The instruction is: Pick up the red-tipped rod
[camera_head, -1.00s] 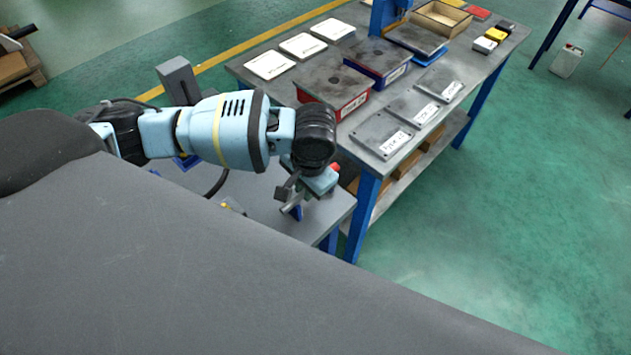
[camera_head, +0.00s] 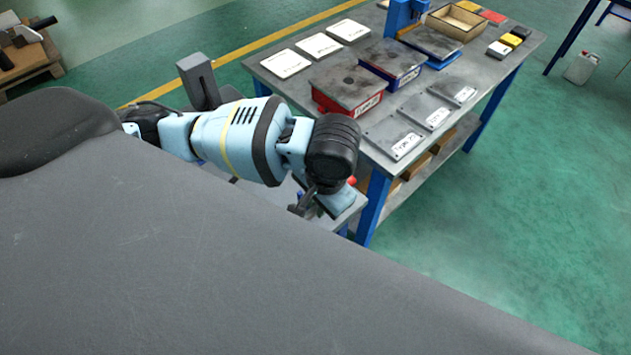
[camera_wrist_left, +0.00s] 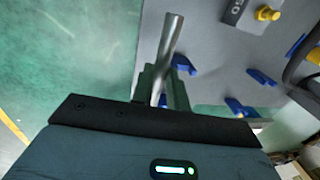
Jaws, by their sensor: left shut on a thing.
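A bare silver metal rod (camera_wrist_left: 170,42) sticks out between the fingers of my left gripper (camera_wrist_left: 163,82) in the left wrist view. The fingers are shut on it, and its visible end shows no red. In the head view my left gripper (camera_head: 312,203) is at the near right end of the low grey table, mostly hidden by my wrist and dark body. A small red spot (camera_head: 351,181) shows beside the wrist; it may be the rod's red tip, but I cannot tell. My right gripper is not in view.
The low grey table (camera_wrist_left: 215,60) carries several blue holders (camera_wrist_left: 262,77) and a yellow knob (camera_wrist_left: 267,13). A larger workbench (camera_head: 297,83) behind holds a red box (camera_head: 345,101), a blue box (camera_head: 403,77) and flat plates.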

